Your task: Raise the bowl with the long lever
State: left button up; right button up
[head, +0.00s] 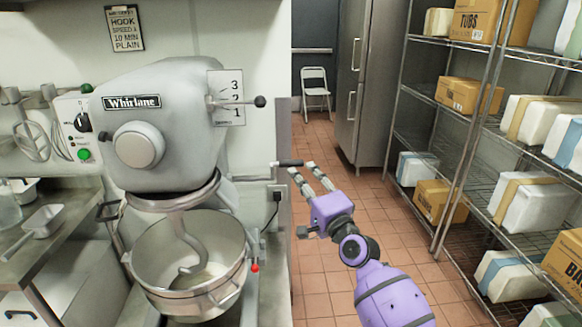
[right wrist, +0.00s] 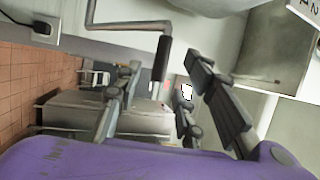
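The steel bowl (head: 187,265) sits low under the grey mixer head (head: 160,130), around the hanging dough hook (head: 190,245). The long lever (head: 252,178) is a bent steel rod running right from the mixer, ending in a black grip (head: 289,163). My right gripper (head: 301,169) is open just by this grip. In the right wrist view, the black grip (right wrist: 165,57) shows in the gap between the two spread fingers (right wrist: 162,72). I cannot tell whether either finger touches it. My left gripper is not in view.
A short red-knobbed lever (head: 255,267) is beside the bowl. A speed lever with a black knob (head: 259,101) sticks out higher up. A wall socket (head: 277,196) is behind the long lever. Wire shelves (head: 440,140) with boxes stand right; the tiled floor (head: 335,150) between is open.

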aim_at(292, 166)
jog(key=x, duration=0.7)
jog(key=shift+b, duration=0.4)
jog(key=shift+w+a+r, duration=0.15)
jog(key=shift+w+r, duration=0.1)
jog(key=shift+w, duration=0.05)
grip_shut()
